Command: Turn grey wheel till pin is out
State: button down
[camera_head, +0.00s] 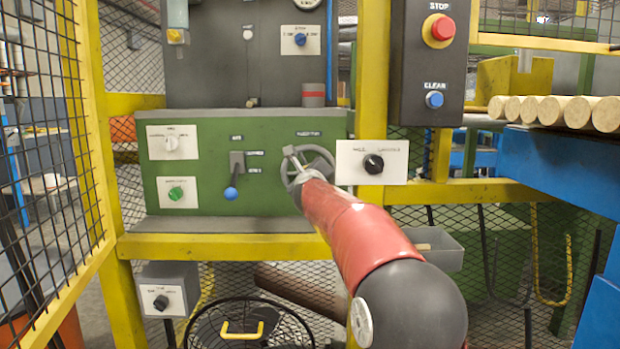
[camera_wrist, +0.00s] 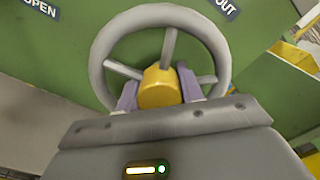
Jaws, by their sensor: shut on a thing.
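The grey wheel (camera_head: 327,157) is on the front of the green panel, right of centre in the head view. In the wrist view the wheel (camera_wrist: 103,47) shows its rim, its spokes and a yellow hub (camera_wrist: 160,86). My gripper (camera_wrist: 159,91) is shut on the hub, with one finger on each side of it. In the head view my gripper (camera_head: 298,175) is at the wheel and covers its lower left part. I cannot make out the pin in either view.
Left of the wheel is a lever with a blue ball (camera_head: 231,194). A black knob on a white plate (camera_head: 373,164) sits close to its right. A red stop button (camera_head: 442,28) is above right. Wood rods (camera_head: 553,111) lie on a blue stand at the right.

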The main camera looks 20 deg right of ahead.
jog(key=m, duration=0.2)
jog(key=m+b, duration=0.1)
jog(key=m, duration=0.1)
jog(key=shift+f+m, duration=0.2)
jog(key=shift+m, duration=0.1)
jog(key=shift+m+b, duration=1.05)
jog(key=shift+m, duration=1.55)
jog(key=c, duration=0.9)
grip_release()
jog(key=shift+r, duration=0.1)
jog(key=b+v, duration=0.2)
jog(key=v, duration=0.5)
jog(key=shift+s, duration=0.4)
jog(key=shift+a, duration=0.1)
